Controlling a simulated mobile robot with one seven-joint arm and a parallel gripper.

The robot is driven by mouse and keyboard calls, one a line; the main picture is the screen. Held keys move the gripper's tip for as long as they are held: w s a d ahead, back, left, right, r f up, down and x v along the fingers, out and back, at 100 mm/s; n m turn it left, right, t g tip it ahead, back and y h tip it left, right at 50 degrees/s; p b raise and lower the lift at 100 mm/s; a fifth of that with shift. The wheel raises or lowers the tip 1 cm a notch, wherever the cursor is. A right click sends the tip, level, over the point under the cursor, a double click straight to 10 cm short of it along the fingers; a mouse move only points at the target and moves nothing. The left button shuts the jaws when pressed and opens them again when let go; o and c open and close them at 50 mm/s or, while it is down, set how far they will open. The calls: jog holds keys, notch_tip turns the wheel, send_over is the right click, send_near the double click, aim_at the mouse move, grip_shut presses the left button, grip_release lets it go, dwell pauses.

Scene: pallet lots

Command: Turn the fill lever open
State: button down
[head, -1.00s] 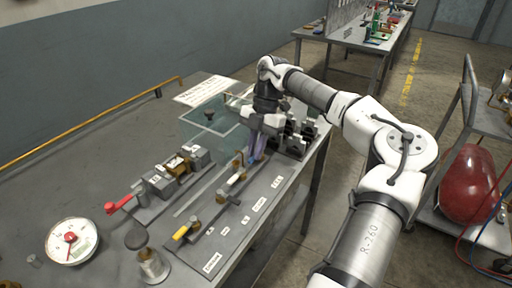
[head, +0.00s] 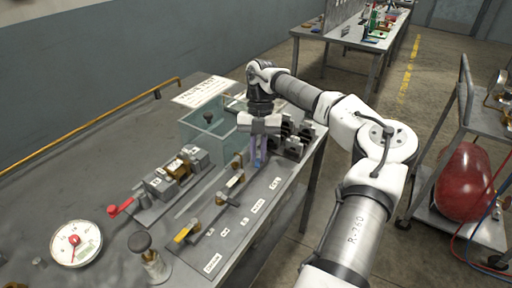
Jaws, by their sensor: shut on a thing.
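My gripper (head: 258,158) points down over the far end of a grey valve panel (head: 236,222), its bluish fingers shut on a lever there. The fingers hide most of this lever, and I cannot read its label. A brass valve body (head: 238,160) stands just left of the fingers. Nearer on the panel are a brass valve with a light-coloured lever (head: 234,182) and a valve with a yellow-ended lever (head: 186,233).
A clear tank (head: 205,128) stands left of my gripper. A red-handled lever (head: 120,208) on a grey block assembly, a round gauge (head: 76,243) and a dark-knobbed metal post (head: 150,260) are at the near left. Dark blocks (head: 294,147) stand close right.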

jog(key=n+h, duration=0.1)
jog(key=n, duration=0.2)
jog(key=d+n+h+p, duration=0.1)
jog(key=n, duration=0.2)
jog(key=shift+w+d+r+n+t, duration=0.1)
jog(key=shift+w+d+n+t, duration=0.05)
jog(key=shift+n+t, duration=0.15)
jog(key=n, duration=0.1)
jog(key=n+h, duration=0.1)
jog(key=n, duration=0.1)
jog(key=shift+w+d+t+h, duration=0.15)
jog(key=shift+d+t+h, duration=0.15)
jog(key=shift+d+t, duration=0.1)
jog(key=shift+w+d+n+t+h, duration=0.1)
jog(key=shift+w+n+t+h, duration=0.1)
jog(key=shift+n, duration=0.6)
jog(key=shift+w+n+t+h, duration=0.1)
jog(key=shift+n+t, duration=0.1)
jog(key=shift+n, duration=0.6)
jog(key=c, duration=1.7)
grip_release()
jog(key=shift+c, duration=0.2)
jog(key=b+v, duration=0.2)
jog(key=v, duration=1.1)
jog(key=shift+a+r, duration=0.2)
jog(key=shift+r, duration=0.1)
jog(key=shift+r, duration=0.1)
